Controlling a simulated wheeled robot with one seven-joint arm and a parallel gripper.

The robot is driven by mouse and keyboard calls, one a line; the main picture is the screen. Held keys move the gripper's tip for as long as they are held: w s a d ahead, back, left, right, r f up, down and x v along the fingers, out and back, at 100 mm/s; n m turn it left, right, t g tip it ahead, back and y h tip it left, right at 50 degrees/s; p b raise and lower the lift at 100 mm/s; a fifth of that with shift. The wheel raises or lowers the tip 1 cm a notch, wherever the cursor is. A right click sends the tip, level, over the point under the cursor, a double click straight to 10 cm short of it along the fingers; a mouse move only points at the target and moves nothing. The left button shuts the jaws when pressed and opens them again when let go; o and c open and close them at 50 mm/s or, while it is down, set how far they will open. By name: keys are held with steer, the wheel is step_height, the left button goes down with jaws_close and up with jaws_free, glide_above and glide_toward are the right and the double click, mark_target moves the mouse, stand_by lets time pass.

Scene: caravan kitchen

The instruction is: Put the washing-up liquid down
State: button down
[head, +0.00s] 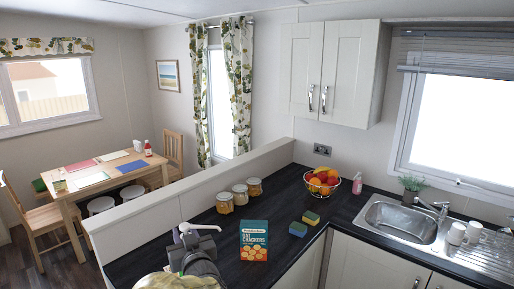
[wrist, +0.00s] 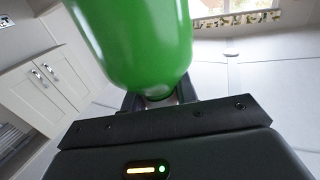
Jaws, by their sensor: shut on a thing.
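The washing-up liquid (wrist: 140,45) is a green bottle with a rounded end, large and close in the wrist view. My gripper (wrist: 157,99) is shut on it, with the dark fingers partly hidden behind the bottle's rounded end. The top of the bottle runs out of the picture. In the head view I cannot make out the bottle; parts of my arm show at the lower left, over the dark worktop (head: 285,222). The bottle looks held up off any surface, but its height above the worktop cannot be told.
On the worktop stand an oat crackers box (head: 254,240), two sponges (head: 304,223), several jars (head: 240,194), a fruit bowl (head: 322,182) and a pink pump bottle (head: 357,184). The sink (head: 400,220) and mugs (head: 464,232) are at the right. Worktop between jars and sponges is clear.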

steer(key=shift+s, duration=0.25)
steer(key=w+d+f+m+t+h+b, duration=0.1)
steer(key=d+f+b, duration=0.35)
steer(key=f, duration=0.65)
steer(key=d+f+m+h+b, duration=0.1)
steer(key=d+f+h+b, duration=0.3)
steer(key=f, duration=0.7)
steer(key=w+d+f+m+t+y+b, duration=0.1)
steer(key=d+f+b, duration=0.1)
steer(key=d+f, duration=0.65)
steer(key=s+d+f+h+b, duration=0.1)
steer(key=s+d+f+b, duration=0.2)
steer(key=d+f, duration=0.3)
steer(key=s+d+f+m+h+b, duration=0.1)
steer(key=s+d+f+b, duration=0.2)
steer(key=f, duration=0.8)
steer(key=s+d+f+m+h+b, duration=0.1)
steer(key=s+d+f+h+b, duration=0.1)
steer(key=d+f, duration=0.6)
steer(key=shift+s+d+f+b, duration=0.3)
steer(key=shift+s+f+b, duration=0.3)
steer(key=shift+s, duration=0.45)
